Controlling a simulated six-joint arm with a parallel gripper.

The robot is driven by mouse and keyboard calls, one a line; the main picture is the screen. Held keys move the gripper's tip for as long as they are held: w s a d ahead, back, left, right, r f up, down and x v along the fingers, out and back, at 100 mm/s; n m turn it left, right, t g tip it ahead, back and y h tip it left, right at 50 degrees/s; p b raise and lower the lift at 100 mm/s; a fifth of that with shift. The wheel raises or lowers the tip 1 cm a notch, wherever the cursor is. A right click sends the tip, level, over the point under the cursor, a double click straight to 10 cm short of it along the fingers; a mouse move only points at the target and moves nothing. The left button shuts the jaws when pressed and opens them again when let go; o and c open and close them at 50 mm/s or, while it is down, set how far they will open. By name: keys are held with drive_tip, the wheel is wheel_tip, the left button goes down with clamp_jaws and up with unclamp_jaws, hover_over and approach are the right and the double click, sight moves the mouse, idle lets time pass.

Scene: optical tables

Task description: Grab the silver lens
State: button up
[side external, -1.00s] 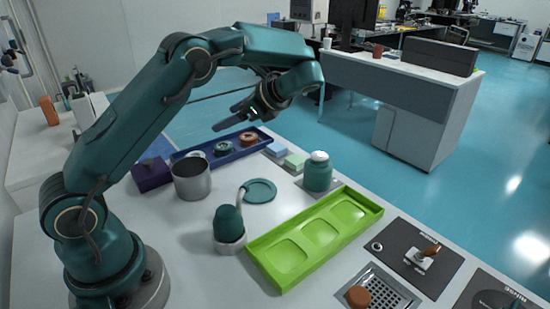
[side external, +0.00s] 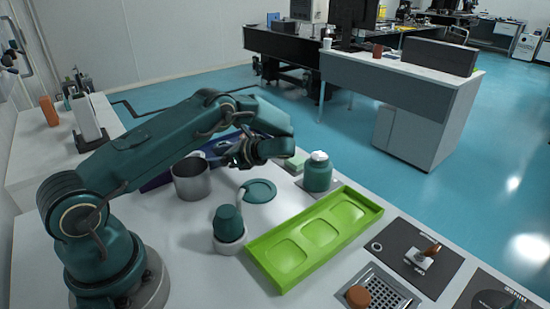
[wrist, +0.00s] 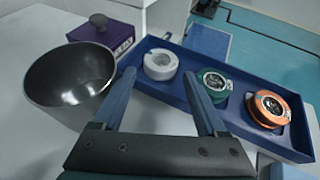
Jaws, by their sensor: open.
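Three ring-shaped lenses sit in a row in a long dark blue tray (wrist: 178,90) in the wrist view. The silver lens (wrist: 160,64) is a pale grey-white ring at the tray's left end. A green-rimmed lens (wrist: 214,84) is in the middle and an orange-rimmed one (wrist: 269,108) at the right. My gripper (wrist: 158,82) is open and empty, its two blue fingers reaching toward the tray, with the silver lens between and beyond the fingertips.
A grey metal cup (wrist: 70,80) stands close left of my left finger. A purple box with a knob (wrist: 103,38) is behind it. A green tray (side external: 318,235), a teal jar (side external: 318,173), a teal disc (side external: 260,191) and a teal-topped holder (side external: 228,226) share the table.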

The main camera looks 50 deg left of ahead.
drive_tip(key=shift+x, duration=2.8)
drive_tip(key=shift+r, duration=0.1)
drive_tip(key=c, duration=1)
